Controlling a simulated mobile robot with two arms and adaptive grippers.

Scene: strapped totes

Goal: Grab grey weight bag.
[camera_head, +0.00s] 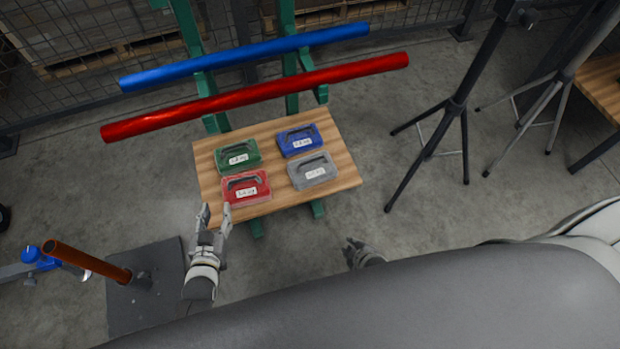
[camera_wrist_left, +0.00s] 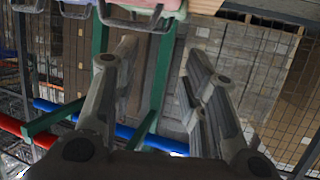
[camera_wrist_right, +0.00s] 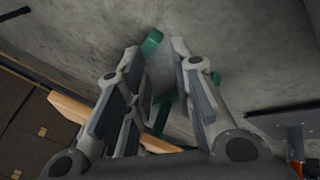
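The grey weight bag (camera_head: 313,171) lies on the front right part of a wooden table, with a dark handle and a white label on top. My left gripper (camera_head: 214,212) is open and empty, just left of the table's front left corner, near the red bag and well left of the grey one. In the left wrist view the left gripper's fingers (camera_wrist_left: 158,80) are apart with nothing between them. My right gripper (camera_head: 356,243) is in front of the table, below the grey bag in the picture. The right wrist view shows its fingers (camera_wrist_right: 160,70) apart and empty.
The wooden table (camera_head: 276,209) also holds a red bag (camera_head: 246,190), a green bag (camera_head: 238,156) and a blue bag (camera_head: 300,140). Behind it, a red bar (camera_head: 250,98) and a blue bar (camera_head: 245,55) cross green supports. A black tripod (camera_head: 455,107) stands right, with free floor between.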

